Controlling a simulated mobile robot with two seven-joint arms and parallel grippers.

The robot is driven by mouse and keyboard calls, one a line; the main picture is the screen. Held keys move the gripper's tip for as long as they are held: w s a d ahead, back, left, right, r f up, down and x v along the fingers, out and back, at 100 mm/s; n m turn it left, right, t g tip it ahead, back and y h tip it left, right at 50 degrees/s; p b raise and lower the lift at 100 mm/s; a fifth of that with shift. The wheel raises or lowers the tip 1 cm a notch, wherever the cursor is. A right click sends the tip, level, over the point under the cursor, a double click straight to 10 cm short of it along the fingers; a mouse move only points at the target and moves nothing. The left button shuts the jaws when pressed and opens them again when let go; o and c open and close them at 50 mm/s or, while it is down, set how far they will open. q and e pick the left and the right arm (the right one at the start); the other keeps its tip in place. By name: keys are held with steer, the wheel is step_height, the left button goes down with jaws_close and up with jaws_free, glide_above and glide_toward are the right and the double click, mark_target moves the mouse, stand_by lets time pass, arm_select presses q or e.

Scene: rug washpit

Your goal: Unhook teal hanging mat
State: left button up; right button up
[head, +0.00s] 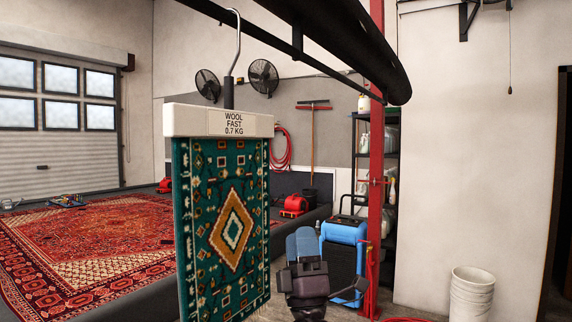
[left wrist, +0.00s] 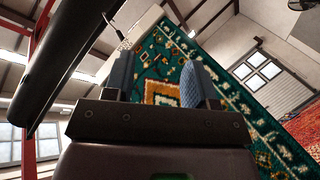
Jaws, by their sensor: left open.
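The teal mat (head: 222,225) hangs upright below a cream header bar (head: 190,121), left of centre in the head view. The bar's label reads "WOOL FAST 0.7 KG". A metal hook (head: 236,45) rises from the bar to a dark overhead rail (head: 265,42). My left gripper (head: 304,245) is right of the mat's lower half, blue fingers pointing up. In the left wrist view its fingers (left wrist: 156,85) are apart, with the mat (left wrist: 229,100) behind them and nothing clearly held. The header bar (left wrist: 131,42) and hook (left wrist: 116,31) also show there. My right gripper is out of view.
A thick black tube (head: 345,40) runs overhead, right of the hook. A red post (head: 377,150), a blue machine (head: 343,232) and a white bucket (head: 472,292) stand to the right. A large red rug (head: 95,240) lies at the left.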

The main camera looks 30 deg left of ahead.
arm_select(q)
step_height(320, 180, up, 14)
steer(key=s+n+g+y, duration=0.3)
steer(key=n+g+y, duration=0.5)
steer(key=n+g, duration=1.4)
steer(key=n+h+b, duration=0.1)
steer(key=n+h, duration=0.4)
steer(key=n, duration=0.1)
glide_toward(233, 94)
steer(key=shift+p+x, duration=0.95)
steer(key=shift+x, duration=1.8)
steer(key=shift+p+x, duration=0.7)
steer(key=shift+x, duration=1.45)
steer(key=shift+a+r+t, duration=0.2)
steer(key=shift+a+t, duration=0.1)
steer(key=shift+a, duration=0.25)
